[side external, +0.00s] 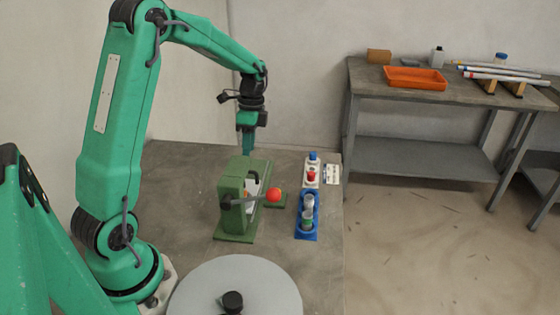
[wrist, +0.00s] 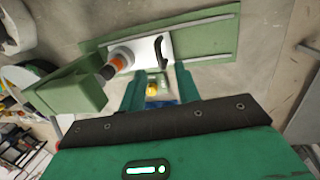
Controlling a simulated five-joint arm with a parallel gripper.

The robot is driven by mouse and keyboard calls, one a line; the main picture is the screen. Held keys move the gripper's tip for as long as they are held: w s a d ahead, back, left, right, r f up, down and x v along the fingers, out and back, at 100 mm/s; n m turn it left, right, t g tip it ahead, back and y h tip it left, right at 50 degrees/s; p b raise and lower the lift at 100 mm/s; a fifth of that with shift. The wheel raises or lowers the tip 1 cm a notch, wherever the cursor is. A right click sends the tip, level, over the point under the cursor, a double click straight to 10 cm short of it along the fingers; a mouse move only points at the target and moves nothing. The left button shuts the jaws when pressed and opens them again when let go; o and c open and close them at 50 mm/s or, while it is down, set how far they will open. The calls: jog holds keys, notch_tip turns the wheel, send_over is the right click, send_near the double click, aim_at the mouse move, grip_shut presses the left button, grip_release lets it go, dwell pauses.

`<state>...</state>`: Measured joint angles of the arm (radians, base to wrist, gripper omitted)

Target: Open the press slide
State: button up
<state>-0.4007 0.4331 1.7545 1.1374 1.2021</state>
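The green press (side external: 236,197) stands on the bench, with a lever ending in a red ball (side external: 275,194) on its right. In the wrist view, a white slide plate (wrist: 146,46) with a black curved handle (wrist: 159,52) lies between two pale rails on the press's green base (wrist: 205,38). My gripper (side external: 247,150) points down just behind and above the press. In the wrist view its two fingers (wrist: 158,72) are apart, near the handle; contact cannot be told. A small yellow part (wrist: 152,89) shows between them.
A round grey disc (side external: 236,290) is in front. A side table with an orange tray (side external: 415,78) is farther right.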

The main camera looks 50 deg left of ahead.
jog(key=shift+s+d+f, duration=0.15)
jog(key=shift+f, duration=0.8)
jog(key=shift+s+d+f, duration=0.1)
jog(key=shift+s+f, duration=0.05)
jog(key=shift+f, duration=0.8)
jog(key=shift+s+d+f, duration=0.15)
jog(key=shift+f, duration=0.8)
grip_shut()
